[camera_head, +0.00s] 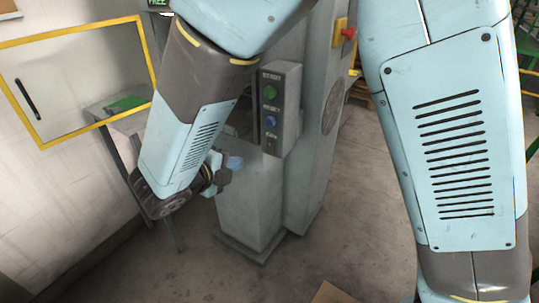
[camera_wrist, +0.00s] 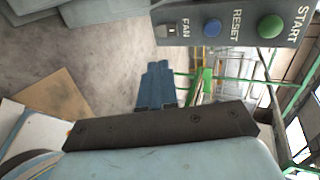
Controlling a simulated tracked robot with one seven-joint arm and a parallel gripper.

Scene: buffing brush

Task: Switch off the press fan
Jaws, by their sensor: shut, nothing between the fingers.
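The grey control box (camera_head: 290,125) on the press carries a green START button, a blue RESET button and, lowest, the small FAN switch (camera_head: 271,139). In the wrist view the FAN switch (camera_wrist: 170,31) is a small pale rocker in a dark frame at the top. Its on or off position is too small to tell. My gripper (camera_head: 236,162) is in front of and a little below the box, at its lower left. In the wrist view the blue fingers of my gripper (camera_wrist: 158,66) are together, empty, and apart from the switch.
The blue RESET button (camera_wrist: 212,28) sits beside the FAN switch, and the green START button (camera_wrist: 270,27) is beyond it. A red emergency button (camera_head: 348,33) is higher on the press. A yellow-framed panel (camera_head: 85,75) stands at left.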

